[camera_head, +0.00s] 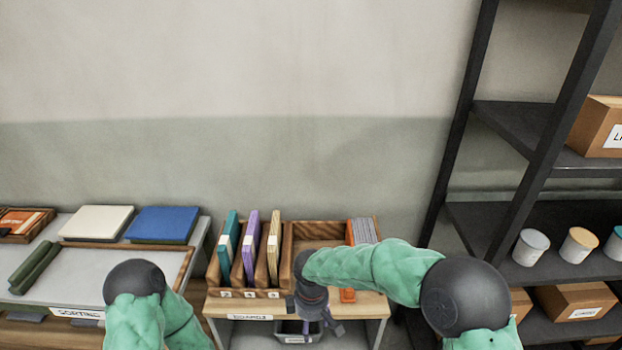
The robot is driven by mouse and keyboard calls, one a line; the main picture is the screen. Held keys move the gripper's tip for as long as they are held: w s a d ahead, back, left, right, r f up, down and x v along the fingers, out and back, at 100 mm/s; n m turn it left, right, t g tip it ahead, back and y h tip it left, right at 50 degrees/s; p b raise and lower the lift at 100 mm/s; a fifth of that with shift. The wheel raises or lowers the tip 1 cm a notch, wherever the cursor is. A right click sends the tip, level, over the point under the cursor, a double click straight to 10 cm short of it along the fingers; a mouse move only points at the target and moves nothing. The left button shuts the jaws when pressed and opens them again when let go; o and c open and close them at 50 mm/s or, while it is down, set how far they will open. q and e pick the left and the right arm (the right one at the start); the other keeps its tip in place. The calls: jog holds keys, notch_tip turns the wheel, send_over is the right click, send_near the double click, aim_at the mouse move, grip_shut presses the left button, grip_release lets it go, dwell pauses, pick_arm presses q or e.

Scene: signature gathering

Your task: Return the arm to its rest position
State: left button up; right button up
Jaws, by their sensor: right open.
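My right arm (375,270) comes in from the lower right in a green sleeve, with a dark round elbow. It reaches left across the front of a wooden rack on a small table. My right gripper (320,326) points down at the table's front edge, over a grey bin below. Its fingers are apart and I see nothing between them. My left arm (135,305) is bent at the lower left, with its dark elbow in front of the sorting table. My left gripper is out of view.
The wooden rack (248,293) holds a teal, a purple and a tan book upright at left, and grey booklets (363,231) at right. The sorting table (70,287) carries a cream book (97,222) and a blue book (162,224). A dark shelf (520,214) with cups and boxes stands right.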

pick_arm(q)
jog(key=shift+f+b, duration=0.3)
pick_arm(e)
jog(key=s+d+f+m+y, duration=0.2)
jog(key=s+d+f+m, duration=0.3)
jog(key=s+f+m, duration=0.3)
jog(key=s+d+f+m+y, duration=0.2)
jog(key=s+d+f+m, duration=0.2)
jog(key=s+f+m, duration=0.4)
notch_tip(320, 180, down, 7)
jog(key=shift+s+d+m, duration=0.3)
jog(key=shift+s+d, duration=0.1)
jog(key=shift+s, duration=0.7)
